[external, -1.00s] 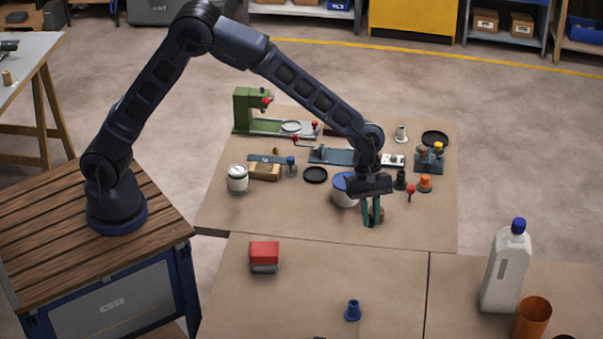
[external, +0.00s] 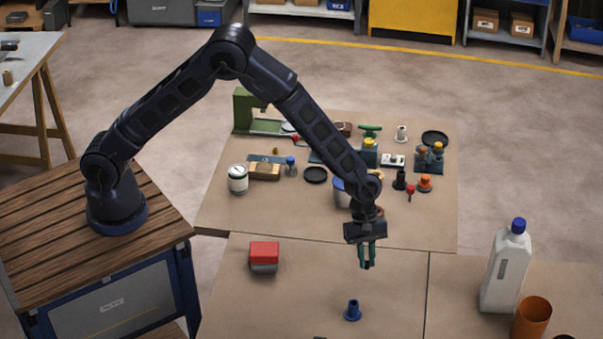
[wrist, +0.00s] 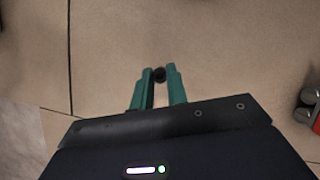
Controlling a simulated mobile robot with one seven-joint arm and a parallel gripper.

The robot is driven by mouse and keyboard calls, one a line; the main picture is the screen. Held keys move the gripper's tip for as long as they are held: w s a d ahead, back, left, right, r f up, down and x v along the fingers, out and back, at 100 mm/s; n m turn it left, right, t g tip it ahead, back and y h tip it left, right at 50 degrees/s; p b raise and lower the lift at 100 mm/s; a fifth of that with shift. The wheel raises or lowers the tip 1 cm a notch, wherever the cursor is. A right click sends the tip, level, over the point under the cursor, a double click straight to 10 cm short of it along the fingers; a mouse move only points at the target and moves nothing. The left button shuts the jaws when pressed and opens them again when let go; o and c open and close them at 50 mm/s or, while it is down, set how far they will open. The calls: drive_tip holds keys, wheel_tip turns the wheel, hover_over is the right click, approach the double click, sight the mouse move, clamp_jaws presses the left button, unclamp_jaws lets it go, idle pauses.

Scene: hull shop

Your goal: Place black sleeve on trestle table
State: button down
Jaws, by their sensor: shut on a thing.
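My gripper (external: 367,256) points down over the near brown work surface (external: 320,290), shut on a small dark piece, which I take for the black sleeve (wrist: 159,74). In the wrist view the piece sits between the green fingertips (wrist: 159,80); the fingers hide much of it. It appears held above the surface. A table on wooden trestle legs (external: 27,50) stands at the far left, well away from my gripper.
A blue flanged sleeve (external: 353,310) stands below my gripper in the external view. A red and grey block (external: 264,256) lies to the left. A white bottle (external: 507,268) and orange cup (external: 532,318) stand right. Small parts and fixtures, including another black flanged piece (external: 400,180), crowd the far surface.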

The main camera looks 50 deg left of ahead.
sight(366, 281)
drive_tip(key=shift+f, duration=2.2)
drive_tip(key=shift+f, duration=0.15)
drive_tip(key=c, duration=1.4)
unclamp_jaws()
